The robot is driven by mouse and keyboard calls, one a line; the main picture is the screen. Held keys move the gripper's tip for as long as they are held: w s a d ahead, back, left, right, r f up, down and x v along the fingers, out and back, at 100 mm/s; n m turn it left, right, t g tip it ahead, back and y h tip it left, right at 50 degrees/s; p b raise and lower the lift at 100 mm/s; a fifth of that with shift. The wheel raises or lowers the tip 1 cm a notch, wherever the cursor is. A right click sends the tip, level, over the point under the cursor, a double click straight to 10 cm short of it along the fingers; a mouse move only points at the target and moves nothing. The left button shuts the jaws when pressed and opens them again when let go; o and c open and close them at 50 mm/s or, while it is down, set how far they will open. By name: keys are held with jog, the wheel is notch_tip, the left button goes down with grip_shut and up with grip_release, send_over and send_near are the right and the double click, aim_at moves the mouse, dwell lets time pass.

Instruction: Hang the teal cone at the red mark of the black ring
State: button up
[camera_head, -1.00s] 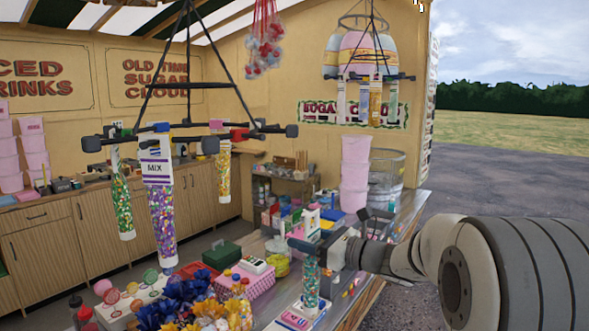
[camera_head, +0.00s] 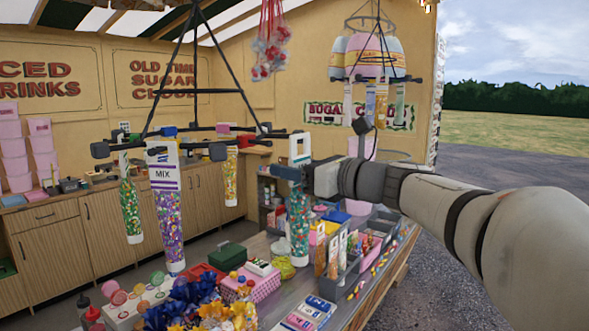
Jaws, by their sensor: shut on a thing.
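My gripper (camera_head: 288,173) is shut on the teal cone (camera_head: 299,225), near its white header. The cone hangs upright below the jaws, with bits in teal and orange inside. Its header, with a square hole (camera_head: 299,147), stands above the jaws. The black ring (camera_head: 217,152) hangs from black rods to the left of the gripper. It has black pegs with knobs, and blue, pink and red marks. The red mark (camera_head: 236,136) is on its right side. The cone is apart from the ring, to the right of the red mark.
A purple "MIX" cone (camera_head: 169,222), a green cone (camera_head: 130,210) and an orange-yellow cone (camera_head: 230,177) hang from the ring. A second hanging rack (camera_head: 390,79) with cones is at the back right. The counter below holds grey bins (camera_head: 343,281), a green box (camera_head: 227,255) and flowers.

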jog(key=shift+x, duration=2.65)
jog(key=shift+a+f, duration=0.1)
jog(key=shift+a, duration=0.05)
jog(key=shift+w+a, duration=0.4)
jog(key=shift+a, duration=0.15)
jog(key=shift+x, duration=0.9)
jog(key=shift+x, duration=1)
jog(key=shift+f, duration=0.4)
